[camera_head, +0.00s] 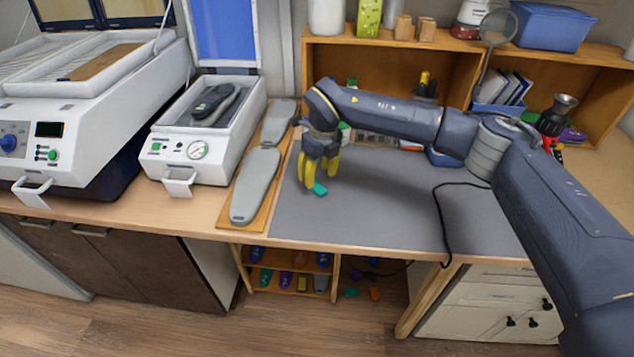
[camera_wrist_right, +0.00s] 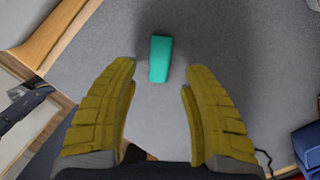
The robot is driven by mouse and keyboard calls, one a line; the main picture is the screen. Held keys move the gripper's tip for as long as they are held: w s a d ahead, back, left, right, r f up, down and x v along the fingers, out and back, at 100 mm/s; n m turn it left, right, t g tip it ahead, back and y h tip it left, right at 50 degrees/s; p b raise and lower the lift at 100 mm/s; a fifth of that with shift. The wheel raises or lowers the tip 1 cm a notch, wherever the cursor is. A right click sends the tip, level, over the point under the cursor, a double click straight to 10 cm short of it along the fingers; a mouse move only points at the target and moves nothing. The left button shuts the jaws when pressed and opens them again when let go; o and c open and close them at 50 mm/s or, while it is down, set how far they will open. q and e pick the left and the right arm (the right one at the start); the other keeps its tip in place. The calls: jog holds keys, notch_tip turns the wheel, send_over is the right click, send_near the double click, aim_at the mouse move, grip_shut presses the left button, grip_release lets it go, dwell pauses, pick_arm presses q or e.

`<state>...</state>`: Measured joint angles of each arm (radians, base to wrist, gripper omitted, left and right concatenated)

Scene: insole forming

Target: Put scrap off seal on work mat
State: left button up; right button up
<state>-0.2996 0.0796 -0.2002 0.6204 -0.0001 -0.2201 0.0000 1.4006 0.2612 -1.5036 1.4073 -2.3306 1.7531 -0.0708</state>
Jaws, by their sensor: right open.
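A small teal scrap (camera_head: 320,188) lies on the grey work mat (camera_head: 385,215), near its left side. My right gripper (camera_head: 320,180), with yellow fingers, is just above the mat beside the scrap. In the right wrist view the teal scrap (camera_wrist_right: 160,58) lies ahead of the open, empty fingers (camera_wrist_right: 160,75), roughly centred between them and apart from both. The press (camera_head: 205,135) at the left stands with its lid up, and a dark insole (camera_head: 214,102) lies in it. I cannot make out a seal with certainty. My left gripper is not in view.
Grey insole forms (camera_head: 255,185) lie on a wooden board left of the mat. A larger white machine (camera_head: 90,100) stands at far left. A wooden shelf (camera_head: 410,50) lines the back. A black cable (camera_head: 440,215) crosses the mat's right part. The mat's front middle is clear.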

aim_at(320, 189)
notch_tip(320, 189, up, 7)
jog(key=shift+s+d+r, duration=0.2)
jog(key=shift+s+d, duration=0.1)
jog(key=shift+s, duration=0.05)
